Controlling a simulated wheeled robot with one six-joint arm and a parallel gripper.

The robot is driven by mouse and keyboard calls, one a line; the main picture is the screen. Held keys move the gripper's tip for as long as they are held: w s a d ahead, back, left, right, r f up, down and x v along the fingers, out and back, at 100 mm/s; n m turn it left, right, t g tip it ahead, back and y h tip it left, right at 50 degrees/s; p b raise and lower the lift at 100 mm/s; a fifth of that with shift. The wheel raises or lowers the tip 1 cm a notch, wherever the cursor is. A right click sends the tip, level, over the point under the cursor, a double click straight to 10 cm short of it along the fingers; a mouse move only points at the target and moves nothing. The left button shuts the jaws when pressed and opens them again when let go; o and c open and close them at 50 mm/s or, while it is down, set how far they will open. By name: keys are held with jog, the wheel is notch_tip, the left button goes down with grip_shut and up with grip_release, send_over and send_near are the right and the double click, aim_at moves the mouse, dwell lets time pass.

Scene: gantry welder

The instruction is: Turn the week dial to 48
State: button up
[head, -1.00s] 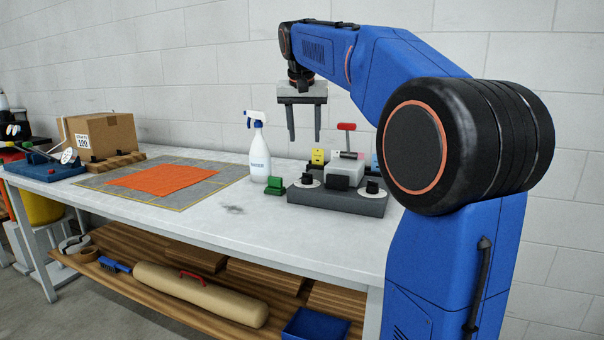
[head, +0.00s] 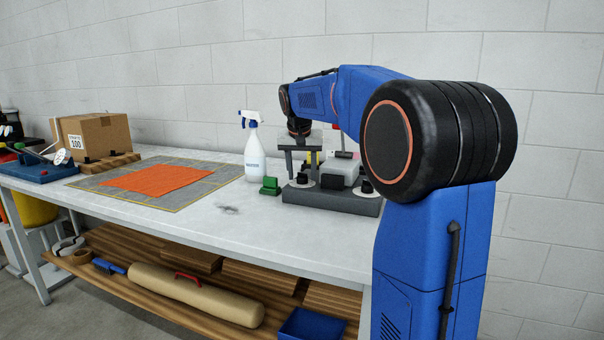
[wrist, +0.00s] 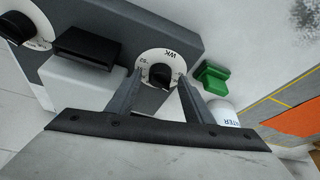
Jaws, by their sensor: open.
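The week dial is a white disc with a black knob, marked WK in the wrist view (wrist: 158,54). It is the left dial (head: 303,183) on a dark grey stamp-like device (head: 335,201) on the bench. My gripper (head: 302,174) is open and points down over this dial. In the wrist view my two fingers (wrist: 160,82) stand to either side of the black knob, with gaps visible. I cannot tell how far the tips are above the disc. The number the dial is set to is too small to read.
A second dial (head: 364,188) is at the device's right end. A green block (head: 270,186) and a white spray bottle (head: 255,155) stand close left of the device. An orange cloth (head: 158,178) lies further left on a grey mat. The bench front is clear.

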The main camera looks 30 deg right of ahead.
jog(key=shift+f, duration=0.15)
jog(key=shift+c, duration=0.4)
jog(key=c, duration=1)
jog(key=shift+o, duration=0.2)
jog(key=shift+w+m, duration=0.1)
jog(key=shift+m, duration=0.3)
jog(key=m, duration=0.2)
jog(key=m+g+h, duration=0.1)
jog(key=m, duration=0.1)
jog(key=shift+w+a+m+g+h, duration=0.1)
jog(key=shift+w+m+g+h, duration=0.05)
jog(key=shift+m+g+h, duration=0.15)
jog(key=m+g, duration=0.1)
jog(key=m, duration=0.2)
jog(key=m+g, duration=0.1)
jog(key=m, duration=0.2)
jog(key=shift+w, duration=0.15)
jog(key=shift+m+g, duration=0.3)
